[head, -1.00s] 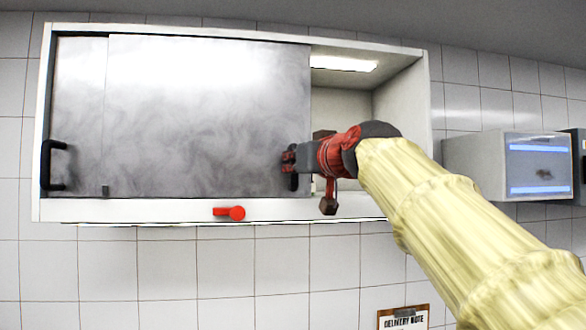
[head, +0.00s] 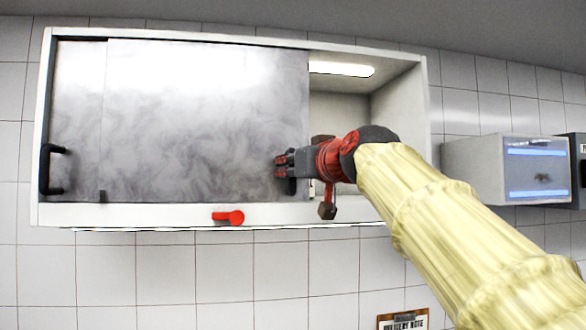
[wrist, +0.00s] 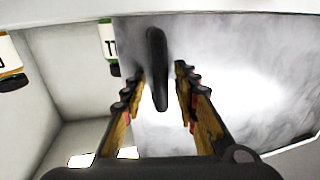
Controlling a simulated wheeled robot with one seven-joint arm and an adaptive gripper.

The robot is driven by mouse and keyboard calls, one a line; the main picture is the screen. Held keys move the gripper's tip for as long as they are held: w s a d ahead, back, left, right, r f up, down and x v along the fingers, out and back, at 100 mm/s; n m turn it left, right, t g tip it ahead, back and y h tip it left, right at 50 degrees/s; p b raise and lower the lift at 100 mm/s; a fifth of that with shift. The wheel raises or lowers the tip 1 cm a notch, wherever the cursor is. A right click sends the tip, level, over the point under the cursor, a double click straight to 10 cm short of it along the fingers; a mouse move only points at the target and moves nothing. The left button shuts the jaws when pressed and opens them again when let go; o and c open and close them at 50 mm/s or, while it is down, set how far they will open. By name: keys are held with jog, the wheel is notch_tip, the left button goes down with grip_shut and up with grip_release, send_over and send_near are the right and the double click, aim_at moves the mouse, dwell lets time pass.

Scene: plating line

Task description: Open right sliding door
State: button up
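The right sliding door (head: 205,115) is a grey, cloudy panel at the left and middle of the wall cabinet, overlapping most of the left door (head: 75,110). The cabinet's right part is open. The right door's dark upright handle (wrist: 157,70) shows in the wrist view between my fingers. My gripper (head: 282,163) is at this handle near the door's right edge; in the wrist view my gripper (wrist: 155,95) has its fingers apart, with gaps visible on both sides of the handle. In the head view the gripper hides part of the handle.
A red knob (head: 230,217) sits on the cabinet's lower frame. The left door has a black handle (head: 48,169). Labelled things (wrist: 106,42) show inside the open part. A grey box (head: 505,168) with blue-lit strips is on the wall at right. A clipboard (head: 405,320) hangs below.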

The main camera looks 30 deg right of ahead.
jog(key=s+a, duration=0.1)
jog(key=s, duration=1.1)
